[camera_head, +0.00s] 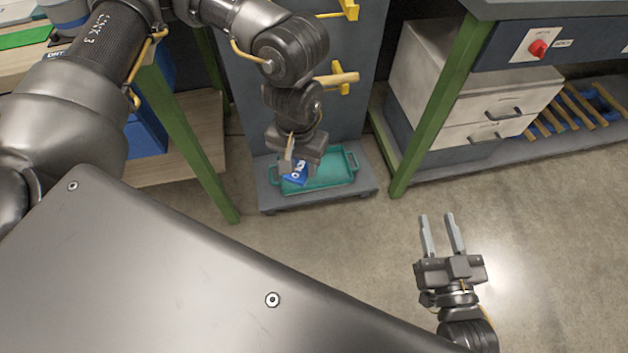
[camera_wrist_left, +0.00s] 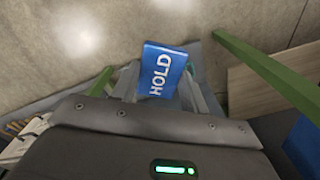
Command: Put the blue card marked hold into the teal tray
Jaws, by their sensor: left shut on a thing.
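My left gripper (camera_head: 293,168) is shut on the blue card (camera_head: 295,177), holding it over the left part of the teal tray. In the left wrist view the blue card (camera_wrist_left: 162,70) shows the white word HOLD and sits between the fingers (camera_wrist_left: 160,85). The teal tray (camera_head: 335,180) lies on a low grey plinth; its left end is partly hidden by the gripper and card. I cannot tell whether the card touches the tray. My right gripper (camera_head: 441,236) is open and empty above the bare floor at right.
The grey plinth (camera_head: 290,202) stands before a grey panel with yellow pegs (camera_head: 337,80). Green table legs (camera_head: 185,140) (camera_head: 440,100) rise on both sides. A white drawer unit (camera_head: 470,90) stands under the right bench. The concrete floor in front is clear.

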